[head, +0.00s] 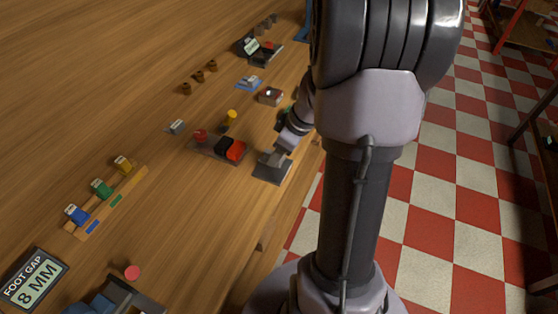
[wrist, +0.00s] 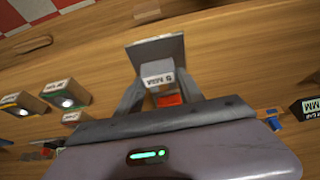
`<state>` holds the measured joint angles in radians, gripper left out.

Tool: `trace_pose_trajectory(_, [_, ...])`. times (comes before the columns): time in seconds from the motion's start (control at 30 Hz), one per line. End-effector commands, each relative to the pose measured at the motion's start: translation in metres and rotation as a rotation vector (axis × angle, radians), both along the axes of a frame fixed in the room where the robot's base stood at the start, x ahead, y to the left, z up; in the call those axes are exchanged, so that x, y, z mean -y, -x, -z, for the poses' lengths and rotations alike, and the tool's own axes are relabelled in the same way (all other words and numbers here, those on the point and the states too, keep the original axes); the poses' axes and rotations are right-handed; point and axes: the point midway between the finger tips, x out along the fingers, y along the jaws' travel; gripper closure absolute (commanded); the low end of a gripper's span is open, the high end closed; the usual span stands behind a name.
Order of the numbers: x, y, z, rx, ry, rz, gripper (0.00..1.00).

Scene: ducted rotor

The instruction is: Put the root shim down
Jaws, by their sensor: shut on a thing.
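In the wrist view, my gripper (wrist: 160,82) is shut on a small grey block with a white label ending in "MM" (wrist: 157,80), which I take to be the root shim. The label's digit is hard to read. An orange-red patch (wrist: 168,99) shows just below the label, between the fingers. A dark grey plate with a raised grey part (wrist: 138,52) lies beyond the fingertips. I cannot tell whether the shim touches it. In the head view, my gripper (head: 285,148) is over the grey plate (head: 270,177) near the table's edge; the shim is not clear there.
A red and black block (head: 231,149) stands left of the plate, with a yellow cylinder (head: 230,116) behind. A rack with blue, green and yellow-topped pieces (head: 110,207) and a "FOOT GAP 8 MM" sign (head: 36,280) lie nearer. The wooden table's (head: 90,80) far left is clear.

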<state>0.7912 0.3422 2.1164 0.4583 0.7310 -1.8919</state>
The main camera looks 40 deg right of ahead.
Motion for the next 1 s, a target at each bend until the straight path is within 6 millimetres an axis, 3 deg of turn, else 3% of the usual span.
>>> trace_pose_trajectory(0.13, [0.0,0.001,0.032,-0.003,-0.003,0.001,0.95])
trace_pose_trajectory(0.5, [0.0,0.001,0.034,-0.001,0.0,0.0,0.95])
trace_pose_trajectory(0.53, [0.0,0.001,0.034,-0.001,0.0,0.0,0.53])
trace_pose_trajectory(0.63, [0.0,0.001,0.033,-0.001,0.0,0.0,0.34])
trace_pose_trajectory(1.0, [0.001,0.001,0.025,-0.001,0.0,0.0,0.34])
